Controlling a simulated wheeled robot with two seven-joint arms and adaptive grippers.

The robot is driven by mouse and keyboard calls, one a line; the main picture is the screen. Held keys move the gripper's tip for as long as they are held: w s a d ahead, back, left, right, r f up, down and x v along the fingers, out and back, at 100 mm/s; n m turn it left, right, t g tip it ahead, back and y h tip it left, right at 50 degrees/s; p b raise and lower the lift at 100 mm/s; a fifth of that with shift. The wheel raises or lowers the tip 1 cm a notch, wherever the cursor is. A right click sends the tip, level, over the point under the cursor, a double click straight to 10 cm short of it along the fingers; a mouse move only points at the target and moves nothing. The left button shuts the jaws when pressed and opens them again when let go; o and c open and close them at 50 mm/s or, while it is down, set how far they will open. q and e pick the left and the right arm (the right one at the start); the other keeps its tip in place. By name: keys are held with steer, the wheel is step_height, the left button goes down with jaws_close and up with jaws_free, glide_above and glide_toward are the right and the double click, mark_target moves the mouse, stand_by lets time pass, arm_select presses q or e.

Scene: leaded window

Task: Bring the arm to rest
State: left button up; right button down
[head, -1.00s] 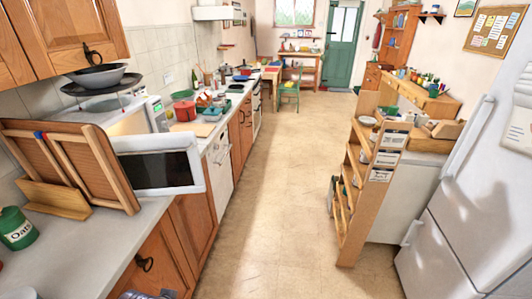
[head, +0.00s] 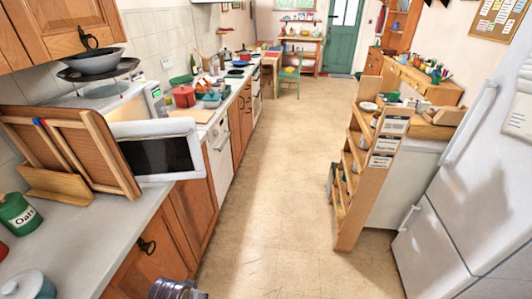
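Neither of my grippers shows in the head view. A grey and dark part of my own arm (head: 175,289) shows at the bottom edge, left of the middle. No fingertips can be made out on it, and it holds nothing that I can see.
A white microwave door (head: 161,156) stands open over the left counter (head: 75,242). A wooden shelf unit (head: 368,182) and white fridge (head: 440,235) stand right. The floor (head: 275,190) between is clear.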

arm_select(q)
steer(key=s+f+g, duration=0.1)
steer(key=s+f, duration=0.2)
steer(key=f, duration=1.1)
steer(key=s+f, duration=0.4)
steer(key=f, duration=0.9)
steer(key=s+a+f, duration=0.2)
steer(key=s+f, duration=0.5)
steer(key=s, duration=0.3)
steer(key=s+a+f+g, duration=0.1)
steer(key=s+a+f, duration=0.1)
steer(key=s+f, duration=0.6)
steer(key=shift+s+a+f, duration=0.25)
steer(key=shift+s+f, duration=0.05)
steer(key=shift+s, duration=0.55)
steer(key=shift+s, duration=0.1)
